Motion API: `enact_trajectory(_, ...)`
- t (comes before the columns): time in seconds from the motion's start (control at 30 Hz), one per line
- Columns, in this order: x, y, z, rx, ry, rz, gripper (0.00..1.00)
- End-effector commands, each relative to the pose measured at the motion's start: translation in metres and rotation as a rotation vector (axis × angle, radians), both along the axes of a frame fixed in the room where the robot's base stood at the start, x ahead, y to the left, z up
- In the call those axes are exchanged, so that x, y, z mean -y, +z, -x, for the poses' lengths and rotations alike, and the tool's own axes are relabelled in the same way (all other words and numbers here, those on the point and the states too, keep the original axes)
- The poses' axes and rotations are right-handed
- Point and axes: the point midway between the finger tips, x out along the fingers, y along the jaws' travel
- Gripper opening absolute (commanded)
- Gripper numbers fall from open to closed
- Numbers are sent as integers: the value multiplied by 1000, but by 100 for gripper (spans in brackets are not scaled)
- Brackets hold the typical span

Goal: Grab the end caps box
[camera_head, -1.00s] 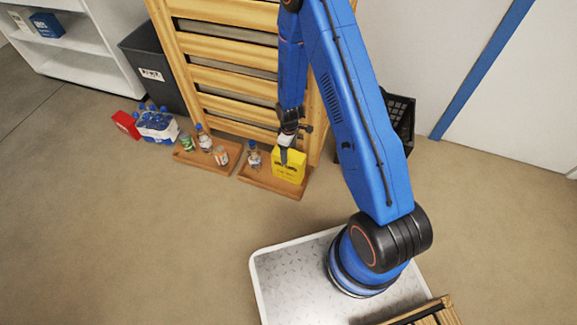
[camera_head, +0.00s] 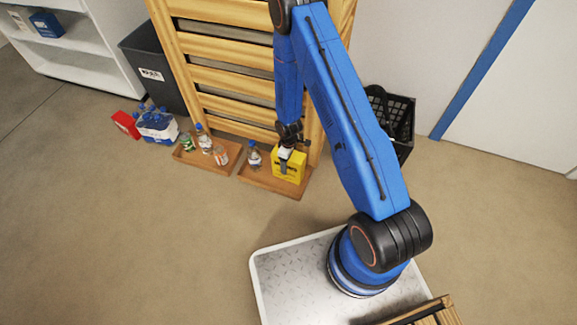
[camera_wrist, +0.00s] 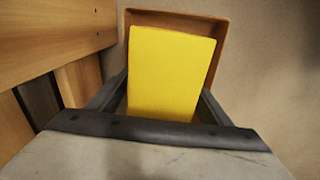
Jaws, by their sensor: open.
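The yellow box (camera_head: 290,169), the likely end caps box, stands in the right-hand wooden tray (camera_head: 263,184) on the floor. Its label is too small to read. My gripper (camera_head: 285,166) is at the box, pointing down, with one finger in front of its near face. In the wrist view, the yellow top of the box (camera_wrist: 168,70) lies between my two open fingers (camera_wrist: 157,100), one on each side. I cannot tell whether either finger touches it. The lower part of the box is hidden in the wrist view.
A small bottle (camera_head: 255,158) stands left of the box in the same tray. Another tray (camera_head: 190,158) with bottles and cans is further left. A slatted wooden rack (camera_head: 235,105) rises close behind. A black crate (camera_head: 400,115) is at right.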

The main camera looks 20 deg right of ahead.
Motion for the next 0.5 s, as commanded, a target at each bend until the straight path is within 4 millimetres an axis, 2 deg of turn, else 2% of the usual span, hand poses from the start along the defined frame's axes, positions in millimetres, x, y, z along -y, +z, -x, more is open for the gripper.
enact_trajectory(0.43,0,-6,-1,1,1,-2,73)
enact_trajectory(0.5,0,-6,0,1,1,-2,56)
